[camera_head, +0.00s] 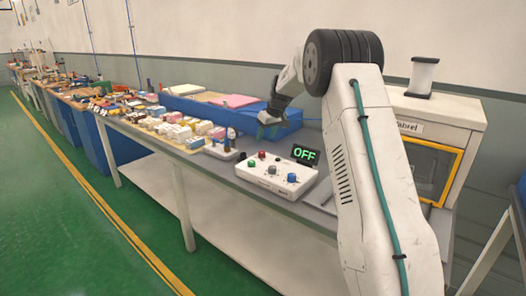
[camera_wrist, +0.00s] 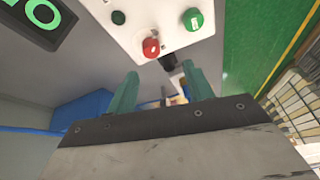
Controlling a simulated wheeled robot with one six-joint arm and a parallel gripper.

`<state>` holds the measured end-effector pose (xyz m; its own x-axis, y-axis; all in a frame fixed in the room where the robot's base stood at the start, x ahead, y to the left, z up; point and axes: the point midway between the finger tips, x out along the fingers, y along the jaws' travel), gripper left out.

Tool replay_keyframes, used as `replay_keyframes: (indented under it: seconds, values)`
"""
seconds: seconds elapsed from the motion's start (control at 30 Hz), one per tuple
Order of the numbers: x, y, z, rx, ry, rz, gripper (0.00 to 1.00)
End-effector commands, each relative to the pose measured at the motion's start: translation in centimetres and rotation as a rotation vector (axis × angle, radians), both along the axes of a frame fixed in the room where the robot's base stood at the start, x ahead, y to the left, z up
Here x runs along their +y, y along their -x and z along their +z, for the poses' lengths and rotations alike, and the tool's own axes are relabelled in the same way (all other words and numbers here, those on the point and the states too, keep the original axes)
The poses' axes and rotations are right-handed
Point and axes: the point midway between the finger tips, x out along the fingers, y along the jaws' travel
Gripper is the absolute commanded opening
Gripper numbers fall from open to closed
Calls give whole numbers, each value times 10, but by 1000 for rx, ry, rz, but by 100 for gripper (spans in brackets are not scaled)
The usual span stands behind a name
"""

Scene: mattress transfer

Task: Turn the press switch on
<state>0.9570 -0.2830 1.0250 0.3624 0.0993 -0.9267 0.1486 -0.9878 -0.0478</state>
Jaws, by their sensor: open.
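A white control box (camera_head: 277,177) sits on the grey table with green, red, black and blue controls on its top. A small display (camera_head: 304,155) behind it reads OFF in green. In the wrist view the box (camera_wrist: 125,30) is at the top, with a red knob (camera_wrist: 151,47) and a green button (camera_wrist: 193,19). The display (camera_wrist: 45,15) shows partly at the upper left. My gripper (camera_head: 268,117) is above and behind the box, apart from it. In the wrist view its green fingers (camera_wrist: 160,85) are spread and empty. Which control is the press switch I cannot tell.
Many small boxes (camera_head: 180,130) crowd the table to the left. A white cabinet (camera_head: 435,135) with a yellow-framed window stands at the right. The green floor in front is clear.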

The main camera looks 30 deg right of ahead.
Motion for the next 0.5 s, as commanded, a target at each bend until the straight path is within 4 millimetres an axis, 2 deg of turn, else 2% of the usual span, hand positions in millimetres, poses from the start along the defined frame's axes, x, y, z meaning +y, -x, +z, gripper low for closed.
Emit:
replay_keyframes:
  seconds: [0.07, 0.17, 0.5]
  values:
    - [-10, -8, -11, -5, 2, 1, 52]
    - [-15, -13, -20, -10, 3, 1, 52]
    - [-9, -32, -67, -10, 3, 3, 52]
